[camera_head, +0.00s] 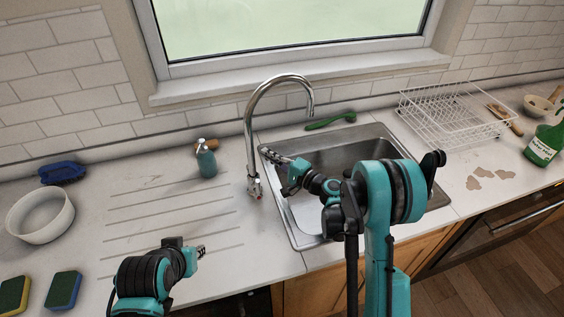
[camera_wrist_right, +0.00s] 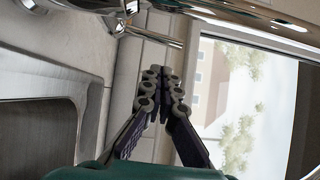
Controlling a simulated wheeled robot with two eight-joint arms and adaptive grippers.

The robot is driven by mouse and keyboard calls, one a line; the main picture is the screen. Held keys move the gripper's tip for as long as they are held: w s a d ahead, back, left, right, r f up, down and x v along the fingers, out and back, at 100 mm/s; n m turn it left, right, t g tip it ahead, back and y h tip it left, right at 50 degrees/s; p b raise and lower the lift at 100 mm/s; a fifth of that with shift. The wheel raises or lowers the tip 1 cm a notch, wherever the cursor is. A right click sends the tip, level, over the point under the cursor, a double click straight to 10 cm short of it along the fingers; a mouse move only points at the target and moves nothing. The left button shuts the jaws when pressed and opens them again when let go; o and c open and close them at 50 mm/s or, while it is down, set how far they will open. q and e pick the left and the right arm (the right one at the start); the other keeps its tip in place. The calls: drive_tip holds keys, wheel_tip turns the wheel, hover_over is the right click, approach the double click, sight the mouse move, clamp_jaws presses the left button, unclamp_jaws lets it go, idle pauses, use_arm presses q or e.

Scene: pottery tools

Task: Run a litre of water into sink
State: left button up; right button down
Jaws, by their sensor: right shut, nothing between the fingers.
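The sink (camera_head: 308,222) is a steel basin set into the white counter; no water shows in the part I can see. The chrome faucet (camera_head: 249,135) stands at its left rear, its curved spout ending over the basin's back edge; no stream comes from it. The faucet's base with its handle (camera_head: 254,187) is on the counter left of the basin. My right gripper (camera_head: 268,154) is shut and empty, just right of the faucet's column, above the sink's left rim. It also shows in the right wrist view (camera_wrist_right: 160,72), fingers together. My left gripper (camera_head: 201,251) is low over the counter at left; its fingers are too small to judge.
A teal soap bottle (camera_head: 206,160) stands left of the faucet. A green brush (camera_head: 330,121) lies behind the sink, and a white wire rack (camera_head: 455,115) stands to the right. A white bowl (camera_head: 40,217), a blue brush (camera_head: 61,173) and sponges (camera_head: 62,290) are at far left.

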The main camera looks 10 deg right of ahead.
drive_tip(key=a, duration=0.2)
drive_tip(key=shift+a+r, duration=0.1)
drive_tip(key=shift+a, duration=0.3)
drive_tip(key=shift+s+a, duration=0.1)
drive_tip(key=shift+s+a+r+n, duration=0.1)
drive_tip(key=shift+a+r+n, duration=0.1)
drive_tip(key=shift+a+n, duration=0.35)
